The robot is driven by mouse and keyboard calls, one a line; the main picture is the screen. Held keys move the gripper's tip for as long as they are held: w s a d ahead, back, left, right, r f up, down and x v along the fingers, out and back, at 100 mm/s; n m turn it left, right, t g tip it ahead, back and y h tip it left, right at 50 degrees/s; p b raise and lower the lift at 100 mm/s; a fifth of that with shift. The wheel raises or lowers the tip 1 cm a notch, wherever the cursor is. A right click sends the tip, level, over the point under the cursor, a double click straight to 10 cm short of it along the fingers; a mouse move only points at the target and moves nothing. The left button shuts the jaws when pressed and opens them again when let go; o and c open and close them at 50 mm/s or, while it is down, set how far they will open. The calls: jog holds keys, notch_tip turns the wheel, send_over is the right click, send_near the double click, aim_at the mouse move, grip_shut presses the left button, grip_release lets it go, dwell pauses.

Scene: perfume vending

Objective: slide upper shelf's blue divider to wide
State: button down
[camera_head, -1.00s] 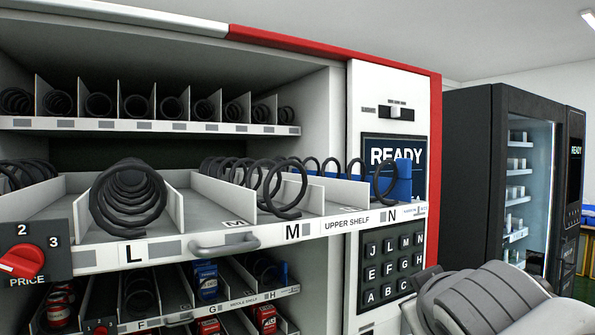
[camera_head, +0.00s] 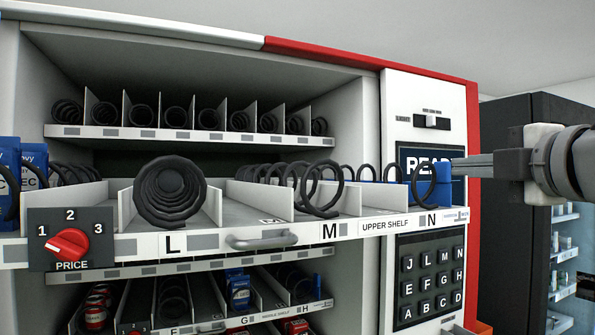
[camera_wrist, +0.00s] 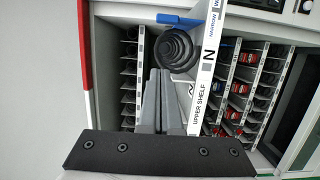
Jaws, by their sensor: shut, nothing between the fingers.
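The upper shelf (camera_head: 120,250) is pulled out of the machine, with coils over L, M and N. The blue divider (camera_head: 444,188) is at its right end, beside the N coil (camera_head: 424,190). In the wrist view the blue divider (camera_wrist: 182,19) is a narrow blue bar past the N coil (camera_wrist: 176,50). Small NARROW and WIDE lettering (camera_wrist: 214,20) is on the shelf's front edge. My gripper (camera_head: 458,160) reaches in from the right, shut and empty, its tips close to the divider's top; I cannot tell whether they touch. In the wrist view my gripper (camera_wrist: 155,75) points toward the coil.
A keypad (camera_head: 430,275) and a READY screen (camera_head: 415,160) are on the machine's right panel, behind the shelf end. A red price dial (camera_head: 70,242) and a handle (camera_head: 262,240) are on the shelf front. A dark vending machine (camera_head: 530,110) stands at the right.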

aim_at(443, 167)
jog(key=w, duration=0.3)
jog(key=w+d, duration=0.1)
jog(key=w, duration=0.3)
jog(key=w+d, duration=0.1)
jog(key=w, duration=0.2)
jog(key=shift+w, duration=0.4)
jog(key=shift+w+d, duration=0.15)
jog(key=shift+d, duration=0.2)
jog(key=d, duration=0.1)
jog(key=w+d+p, duration=0.1)
jog(key=d, duration=0.2)
jog(key=shift+w+d, duration=0.25)
jog(key=shift+w, duration=0.05)
jog(key=shift+a, duration=0.1)
